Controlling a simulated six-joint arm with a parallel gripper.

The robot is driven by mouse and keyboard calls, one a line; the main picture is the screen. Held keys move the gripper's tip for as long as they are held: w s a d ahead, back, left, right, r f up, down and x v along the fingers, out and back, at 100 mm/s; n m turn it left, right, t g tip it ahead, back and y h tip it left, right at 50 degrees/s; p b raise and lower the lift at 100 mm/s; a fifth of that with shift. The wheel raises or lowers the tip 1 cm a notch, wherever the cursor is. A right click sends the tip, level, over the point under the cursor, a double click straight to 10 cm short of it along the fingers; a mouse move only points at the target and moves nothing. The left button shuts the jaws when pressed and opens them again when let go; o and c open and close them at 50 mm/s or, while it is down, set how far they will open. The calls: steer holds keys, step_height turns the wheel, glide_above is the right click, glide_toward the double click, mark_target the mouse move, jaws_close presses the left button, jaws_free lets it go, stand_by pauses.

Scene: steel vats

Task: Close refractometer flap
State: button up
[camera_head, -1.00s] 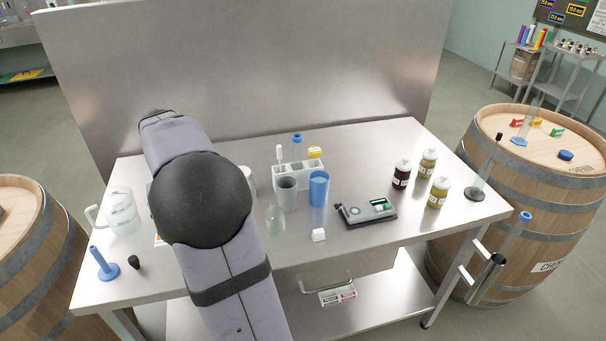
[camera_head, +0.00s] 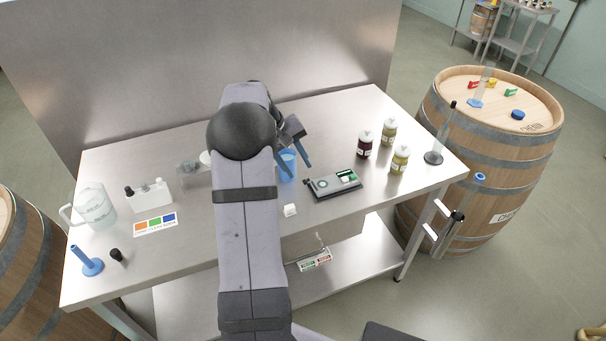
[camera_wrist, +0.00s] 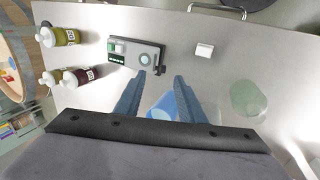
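The refractometer (camera_head: 333,187) is a flat grey device with a green panel, lying on the steel table right of centre. It also shows in the wrist view (camera_wrist: 135,54), just beyond my fingertips. A small dark part sits at its end nearest my gripper; I cannot tell clearly whether the flap is up or down. My gripper (camera_head: 300,172) has two blue fingers pointing down, left of the refractometer. In the wrist view my gripper (camera_wrist: 159,77) is open with nothing held. The fingers appear apart from the device.
A blue cup (camera_head: 286,172) stands close beside my fingers and shows between them in the wrist view (camera_wrist: 165,104). A small white block (camera_head: 290,210) lies in front. Several sample bottles (camera_head: 399,160) stand right of the refractometer. A clear jug (camera_head: 95,206) is at left.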

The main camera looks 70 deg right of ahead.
mark_target(305, 180)
steer(key=shift+p+x, duration=0.9)
steer(key=shift+x, duration=1.95)
steer(key=shift+a, duration=0.1)
steer(key=shift+c, duration=0.2)
jaws_close()
